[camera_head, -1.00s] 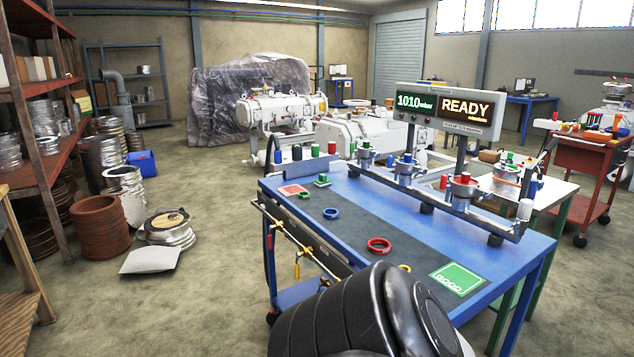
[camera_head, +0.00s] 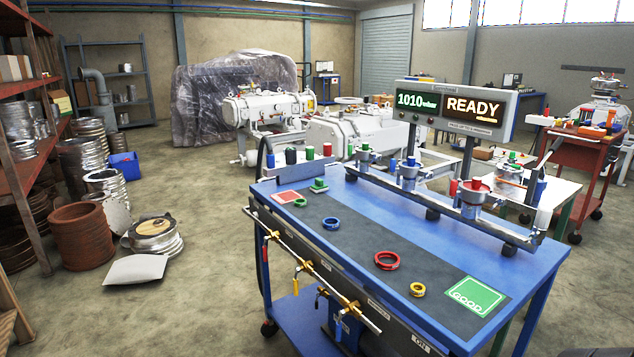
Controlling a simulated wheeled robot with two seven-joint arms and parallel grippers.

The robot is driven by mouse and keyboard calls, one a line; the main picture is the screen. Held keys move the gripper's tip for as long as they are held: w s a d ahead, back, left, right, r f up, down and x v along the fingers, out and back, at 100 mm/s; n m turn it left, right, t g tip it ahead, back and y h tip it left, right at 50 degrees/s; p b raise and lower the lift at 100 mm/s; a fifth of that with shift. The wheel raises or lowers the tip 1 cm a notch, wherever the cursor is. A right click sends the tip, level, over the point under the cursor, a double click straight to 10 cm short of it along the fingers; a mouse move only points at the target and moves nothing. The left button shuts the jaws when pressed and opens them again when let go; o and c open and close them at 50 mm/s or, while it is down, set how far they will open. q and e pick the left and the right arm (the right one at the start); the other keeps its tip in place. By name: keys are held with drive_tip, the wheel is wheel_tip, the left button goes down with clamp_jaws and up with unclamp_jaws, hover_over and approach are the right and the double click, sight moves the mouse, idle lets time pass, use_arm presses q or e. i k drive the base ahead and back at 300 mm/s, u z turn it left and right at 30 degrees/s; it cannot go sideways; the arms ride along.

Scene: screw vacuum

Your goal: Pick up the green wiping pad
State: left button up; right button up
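A small green item (camera_head: 319,187) that looks like a pad with a raised top lies on the dark mat near the far left of the blue table (camera_head: 375,205). I cannot tell for certain that it is the wiping pad. A green ring (camera_head: 300,203) lies just in front of it, beside a red square (camera_head: 286,197). A larger flat green square marked GOOD (camera_head: 475,297) lies at the near right of the table. Neither of my grippers is in view.
Blue (camera_head: 331,224), red (camera_head: 387,260) and yellow (camera_head: 417,290) rings lie along the mat. A metal rail with fittings (camera_head: 433,214) and a READY display (camera_head: 456,108) stand along the table's back. A pipe with valves (camera_head: 310,266) runs along the front.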

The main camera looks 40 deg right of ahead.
sight(318, 186)
drive_tip(key=i, duration=2.95)
drive_tip(key=z, duration=1.05)
